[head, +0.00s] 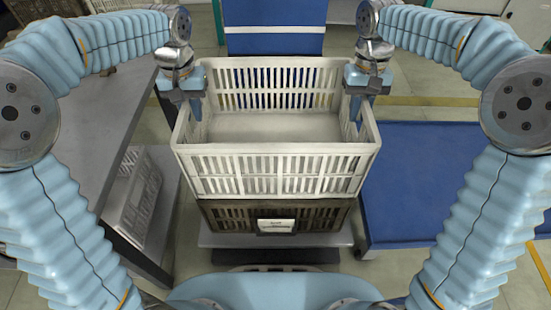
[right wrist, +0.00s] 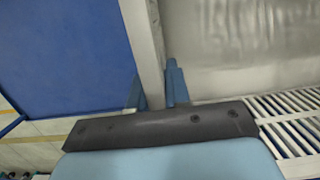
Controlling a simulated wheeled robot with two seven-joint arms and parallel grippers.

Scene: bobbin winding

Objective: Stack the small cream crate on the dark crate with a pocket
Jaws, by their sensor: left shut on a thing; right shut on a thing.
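The cream crate (head: 277,172) is empty and slatted. It sits over the dark crate (head: 235,219) in the head view, roughly lined up with it. I cannot tell whether their rims touch all round. The dark crate has a pale label pocket (head: 276,225) on its front. My left gripper (head: 194,105) is shut on the cream crate's left side wall. My right gripper (head: 356,105) is shut on its right side wall. In the right wrist view the fingers (right wrist: 158,90) straddle the crate's wall (right wrist: 142,40), with its grey inside floor to the right.
The dark crate stands on a grey platform (head: 219,239). A grey table (head: 75,120) is at the left, with another pale crate (head: 135,200) below it. A blue-topped platform (head: 415,185) is close at the right. A blue panel (head: 275,30) stands behind.

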